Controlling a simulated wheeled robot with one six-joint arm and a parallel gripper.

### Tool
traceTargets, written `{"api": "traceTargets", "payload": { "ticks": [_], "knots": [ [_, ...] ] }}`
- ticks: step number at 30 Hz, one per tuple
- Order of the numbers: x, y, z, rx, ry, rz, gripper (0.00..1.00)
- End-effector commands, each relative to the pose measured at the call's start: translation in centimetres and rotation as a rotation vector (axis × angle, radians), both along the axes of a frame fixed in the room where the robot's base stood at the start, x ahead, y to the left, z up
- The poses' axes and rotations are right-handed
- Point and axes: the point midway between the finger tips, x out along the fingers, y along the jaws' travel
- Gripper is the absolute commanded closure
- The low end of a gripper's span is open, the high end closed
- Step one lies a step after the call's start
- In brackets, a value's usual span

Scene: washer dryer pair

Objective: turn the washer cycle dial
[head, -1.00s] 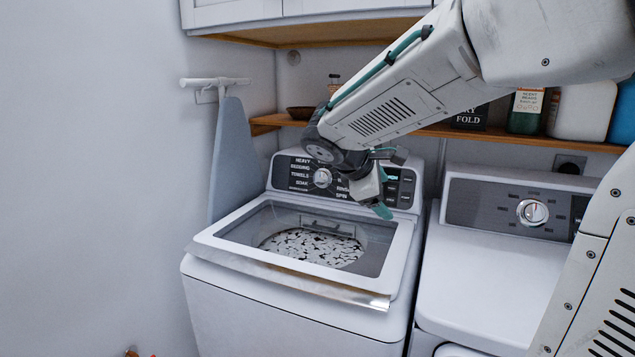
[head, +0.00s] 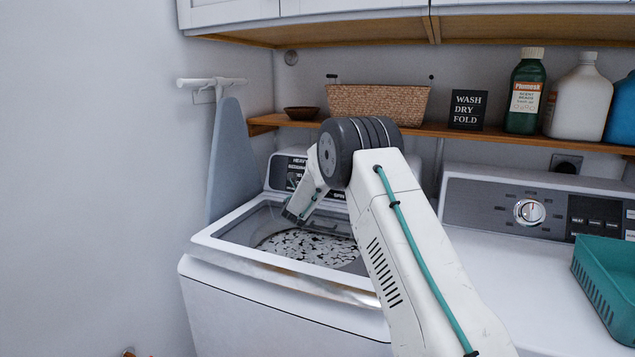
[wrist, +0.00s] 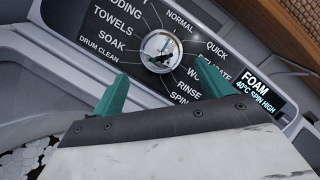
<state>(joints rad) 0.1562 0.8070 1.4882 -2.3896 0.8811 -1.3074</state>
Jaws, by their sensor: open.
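The washer (head: 270,300) stands at the left with a glass lid over a dark-and-white patterned drum. Its cycle dial (wrist: 160,50) is a round silver knob on a black panel (wrist: 125,20) with cycle names around it, seen in the wrist view. In the head view my arm hides the dial and most of the panel. My gripper (wrist: 163,88) has two teal fingertips spread apart, open and empty, below the dial in the wrist view. The dial lies above and between the fingertips, and I see no contact. A lit display reading FOAM (wrist: 255,95) is right of the dial.
The dryer (head: 555,275) with its own dial (head: 529,212) stands at the right, a teal basket (head: 605,275) on top. A wooden shelf (head: 460,131) above holds a wicker basket (head: 378,104), a sign and bottles. An ironing board (head: 229,155) hangs on the left wall.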

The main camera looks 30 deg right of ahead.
Motion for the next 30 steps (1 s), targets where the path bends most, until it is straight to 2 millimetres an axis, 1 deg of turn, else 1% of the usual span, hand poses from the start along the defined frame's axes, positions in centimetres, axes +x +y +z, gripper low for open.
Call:
{"api": "traceTargets", "payload": {
  "ticks": [9,12,17,24,25,26,27,29,30],
  "knots": [
    [3.7,-3.4,-0.1,0.002,-0.002,-0.002,0.23],
    [4.6,-4.1,-0.1,0.003,-0.001,-0.002,0.23],
    [5.3,-4.7,0.0,0.002,-0.002,-0.002,0.23],
    [5.4,-4.7,0.0,0.002,-0.002,-0.001,0.23],
    [5.4,-4.7,0.0,0.002,-0.002,-0.001,0.26],
    [5.4,-4.7,0.0,0.002,-0.002,-0.001,0.34],
    [5.4,-4.7,0.0,0.002,-0.002,-0.001,0.45],
    [5.3,-4.7,0.0,0.002,-0.002,-0.001,0.62],
    [5.3,-4.7,0.0,0.002,-0.002,-0.001,0.68]
  ]
}}
